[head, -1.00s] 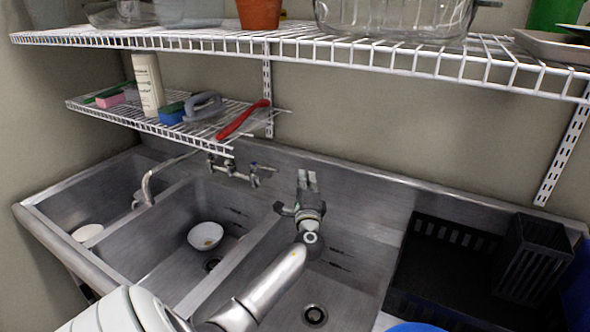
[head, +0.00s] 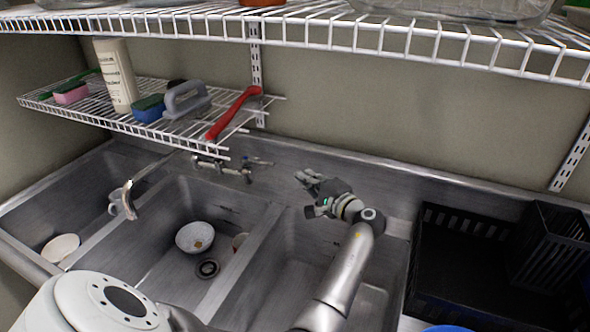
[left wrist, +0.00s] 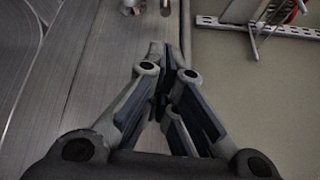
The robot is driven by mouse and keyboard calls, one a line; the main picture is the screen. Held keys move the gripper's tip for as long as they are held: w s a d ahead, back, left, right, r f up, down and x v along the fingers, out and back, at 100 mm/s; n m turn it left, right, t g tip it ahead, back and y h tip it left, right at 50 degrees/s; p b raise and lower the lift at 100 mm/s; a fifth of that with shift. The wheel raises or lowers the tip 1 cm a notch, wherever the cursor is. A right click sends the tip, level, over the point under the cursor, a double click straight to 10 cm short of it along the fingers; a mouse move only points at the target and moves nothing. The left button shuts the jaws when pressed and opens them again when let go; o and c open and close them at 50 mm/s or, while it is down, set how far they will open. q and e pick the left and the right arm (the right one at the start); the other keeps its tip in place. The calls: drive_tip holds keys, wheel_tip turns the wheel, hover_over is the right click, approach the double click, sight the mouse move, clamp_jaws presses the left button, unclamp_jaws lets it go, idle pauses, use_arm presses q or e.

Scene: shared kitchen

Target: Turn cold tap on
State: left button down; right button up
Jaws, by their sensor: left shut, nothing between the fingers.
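The wall-mounted faucet (head: 222,168) is on the sink's back wall, under the small wire shelf. Its right-hand tap handle, with a bluish tint, is the cold tap (head: 259,162). The spout (head: 128,196) reaches out over the left basins. My left gripper (head: 304,182) is to the right of the cold tap and apart from it, with its fingers pointing left toward the faucet. In the left wrist view the gripper (left wrist: 158,52) is shut and empty. Metal faucet parts (left wrist: 130,6) show ahead of the fingertips, cut off by the top edge. My right gripper is not in view.
The small wire shelf (head: 75,108) overhangs the faucet, with a red-handled brush (head: 233,114) at its right end. A bowl (head: 195,237) lies in the middle basin and a plate (head: 61,248) in the left one. A black rack (head: 455,255) stands at the right.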

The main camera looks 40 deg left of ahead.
use_arm(q)
drive_tip(key=p+x, duration=0.2)
drive_tip(key=x, duration=0.6)
drive_tip(key=shift+a, duration=0.45)
drive_tip(key=shift+w, duration=0.1)
